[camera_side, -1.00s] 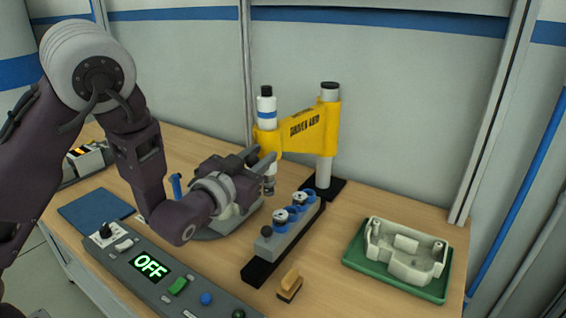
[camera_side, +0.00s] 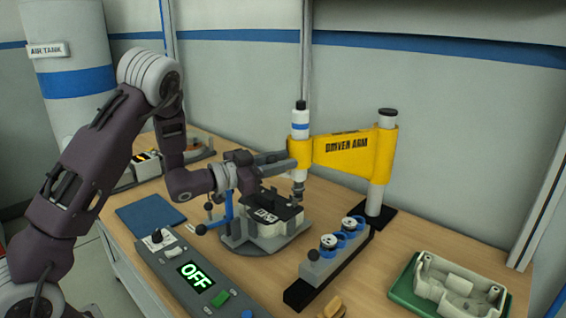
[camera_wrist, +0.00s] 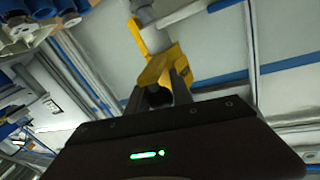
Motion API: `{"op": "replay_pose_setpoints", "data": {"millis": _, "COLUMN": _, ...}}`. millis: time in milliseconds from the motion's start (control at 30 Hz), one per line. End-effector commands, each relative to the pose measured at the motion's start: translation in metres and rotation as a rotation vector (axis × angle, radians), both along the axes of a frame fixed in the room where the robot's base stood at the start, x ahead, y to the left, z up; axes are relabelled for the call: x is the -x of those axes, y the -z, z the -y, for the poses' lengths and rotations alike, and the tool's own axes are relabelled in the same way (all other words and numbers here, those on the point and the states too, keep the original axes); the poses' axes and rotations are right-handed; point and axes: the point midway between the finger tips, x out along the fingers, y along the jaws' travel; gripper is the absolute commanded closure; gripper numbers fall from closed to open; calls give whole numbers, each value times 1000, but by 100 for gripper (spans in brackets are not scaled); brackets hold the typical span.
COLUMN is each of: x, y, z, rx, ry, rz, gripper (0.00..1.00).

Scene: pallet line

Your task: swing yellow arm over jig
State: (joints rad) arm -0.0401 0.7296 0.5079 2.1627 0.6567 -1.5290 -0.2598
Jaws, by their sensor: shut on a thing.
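The yellow arm (camera_side: 345,150), lettered "DRIVEN ARM", reaches left from a white post (camera_side: 380,172) to a white spindle (camera_side: 300,148) with a blue band. My gripper (camera_side: 289,160) is shut on the yellow arm's left end by the spindle. In the wrist view the fingers (camera_wrist: 158,95) close around a dark round part, with the yellow arm (camera_wrist: 153,68) just beyond them. The jig (camera_side: 240,240) is a grey round base carrying a black-topped part (camera_side: 278,208). The spindle's lower tip is above the jig's back right side. The exact finger contact is small in the side view.
A black rail (camera_side: 305,292) with blue-ringed cups stands right of the jig. A control box (camera_side: 172,262) reading "OFF" is at front left. A green tray (camera_side: 405,295) with a pale casting is at right. A blue mat (camera_side: 150,215) lies left.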

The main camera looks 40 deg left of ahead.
Motion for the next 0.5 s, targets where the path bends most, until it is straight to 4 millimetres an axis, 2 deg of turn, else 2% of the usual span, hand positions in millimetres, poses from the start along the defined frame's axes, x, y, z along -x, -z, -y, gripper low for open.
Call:
{"op": "replay_pose_setpoints", "data": {"millis": 133, "x": -1, "y": -3, "z": 2, "rx": 1, "ry": 5, "rz": 9, "gripper": 100}}
{"op": "replay_pose_setpoints", "data": {"millis": 167, "x": -1, "y": -3, "z": 2, "rx": 1, "ry": 5, "rz": 9, "gripper": 71}}
{"op": "replay_pose_setpoints", "data": {"millis": 267, "x": -1, "y": -2, "z": 2, "rx": 1, "ry": 5, "rz": 8, "gripper": 52}}
{"op": "replay_pose_setpoints", "data": {"millis": 500, "x": -1, "y": -2, "z": 2, "rx": 0, "ry": 3, "rz": 5, "gripper": 52}}
